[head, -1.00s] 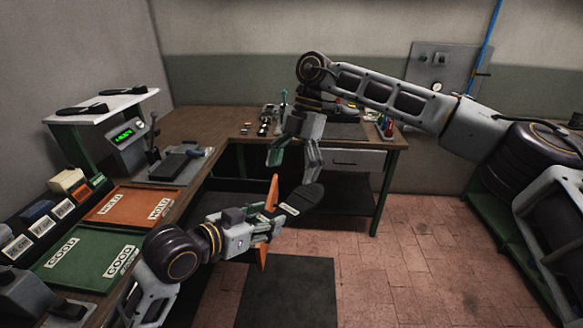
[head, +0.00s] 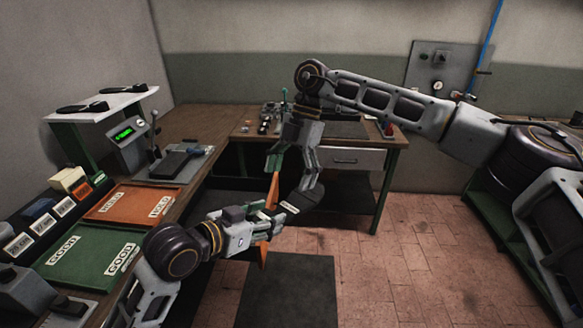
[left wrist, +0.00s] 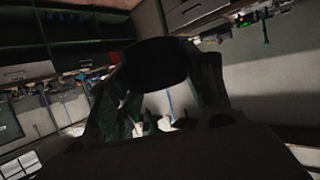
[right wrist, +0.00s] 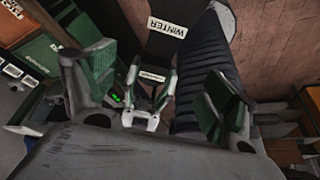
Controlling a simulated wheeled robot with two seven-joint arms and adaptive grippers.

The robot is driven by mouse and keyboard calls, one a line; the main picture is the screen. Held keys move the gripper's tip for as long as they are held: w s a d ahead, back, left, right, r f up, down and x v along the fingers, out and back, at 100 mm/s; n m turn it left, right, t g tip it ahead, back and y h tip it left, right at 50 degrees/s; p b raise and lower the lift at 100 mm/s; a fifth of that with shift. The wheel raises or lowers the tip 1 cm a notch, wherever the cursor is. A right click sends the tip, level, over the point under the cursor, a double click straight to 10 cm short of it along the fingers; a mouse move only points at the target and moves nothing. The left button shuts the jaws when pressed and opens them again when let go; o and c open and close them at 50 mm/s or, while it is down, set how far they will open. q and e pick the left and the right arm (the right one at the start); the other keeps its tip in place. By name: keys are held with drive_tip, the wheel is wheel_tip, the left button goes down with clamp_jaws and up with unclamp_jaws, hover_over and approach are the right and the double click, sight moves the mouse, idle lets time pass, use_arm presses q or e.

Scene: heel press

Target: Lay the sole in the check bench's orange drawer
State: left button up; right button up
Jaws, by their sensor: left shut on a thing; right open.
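The dark sole (head: 306,199) with a pale label is held out by my left gripper (head: 268,222), which is shut on it. In the right wrist view the label on the sole (right wrist: 158,48) reads WINTER. The sole is a dark oval in the left wrist view (left wrist: 155,62). My right gripper (head: 294,177) is open, its fingers down close over the sole's far end. I cannot tell whether they touch it. The orange drawer (head: 135,205), marked HOLD, lies at the bench's left side, well away from both grippers.
A green GOOD drawer (head: 85,258) is in front of the orange one. Labelled boxes (head: 40,208) line the left edge. A gauge (head: 182,160) and a white shelf (head: 100,103) with dark soles stand behind. A dark mat (head: 290,290) lies on the floor.

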sight(280, 210)
drive_tip(key=shift+x, duration=4.95)
drive_tip(key=c, duration=1.1)
use_arm(q)
drive_tip(key=o, duration=1.2)
use_arm(e)
drive_tip(key=shift+c, duration=0.6)
use_arm(q)
drive_tip(key=shift+r, duration=0.15)
drive_tip(key=shift+r, duration=4.8)
